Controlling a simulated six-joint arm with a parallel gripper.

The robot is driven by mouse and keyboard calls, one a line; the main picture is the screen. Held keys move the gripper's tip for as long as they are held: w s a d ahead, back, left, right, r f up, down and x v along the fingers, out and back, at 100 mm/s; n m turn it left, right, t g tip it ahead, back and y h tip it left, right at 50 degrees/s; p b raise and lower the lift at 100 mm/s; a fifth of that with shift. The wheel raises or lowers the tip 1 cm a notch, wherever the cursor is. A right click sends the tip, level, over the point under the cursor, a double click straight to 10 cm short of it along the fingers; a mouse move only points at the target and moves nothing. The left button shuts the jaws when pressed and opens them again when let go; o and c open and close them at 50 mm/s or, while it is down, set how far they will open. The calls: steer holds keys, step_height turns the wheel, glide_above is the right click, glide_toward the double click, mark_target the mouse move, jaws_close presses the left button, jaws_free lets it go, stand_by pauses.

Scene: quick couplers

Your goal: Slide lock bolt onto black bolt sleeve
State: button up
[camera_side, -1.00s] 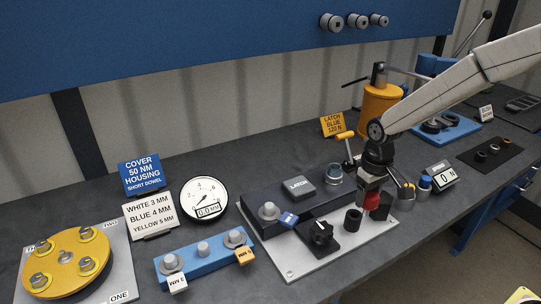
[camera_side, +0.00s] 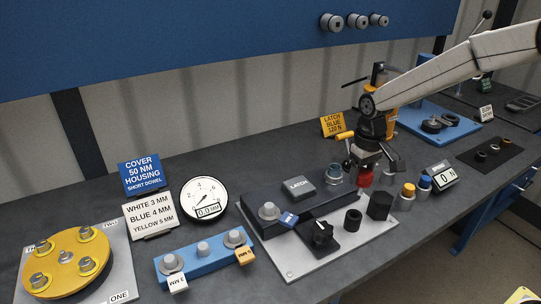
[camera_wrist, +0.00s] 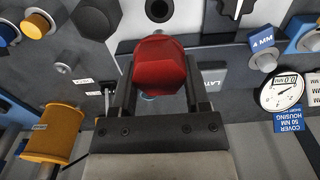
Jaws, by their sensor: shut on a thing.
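My gripper (camera_wrist: 160,85) is shut on a red hexagonal piece (camera_wrist: 160,62), which looks like the lock bolt. In the side view the red piece (camera_side: 365,178) hangs below my gripper (camera_side: 366,167), above the rear of the grey-white plate and apart from the black parts. A round black sleeve (camera_side: 353,220) with an open top stands upright on the plate, in front of the red piece. It shows at the top edge of the wrist view (camera_wrist: 158,10). A larger black hexagonal post (camera_side: 379,206) stands to its right. The red piece's underside is hidden.
A black knob (camera_side: 321,232) is left of the sleeve. Behind is the dark block with the grey latch (camera_side: 299,187). Orange-topped (camera_side: 407,193) and blue-topped (camera_side: 424,184) pins stand to the right. A yellow cylinder (camera_wrist: 52,132) is near my gripper in the wrist view.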

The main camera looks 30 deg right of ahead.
mark_target(358, 193)
steer(key=shift+f, duration=2.75)
steer(key=shift+f, duration=2.7)
stand_by(2.1)
steer(key=o, duration=1.1)
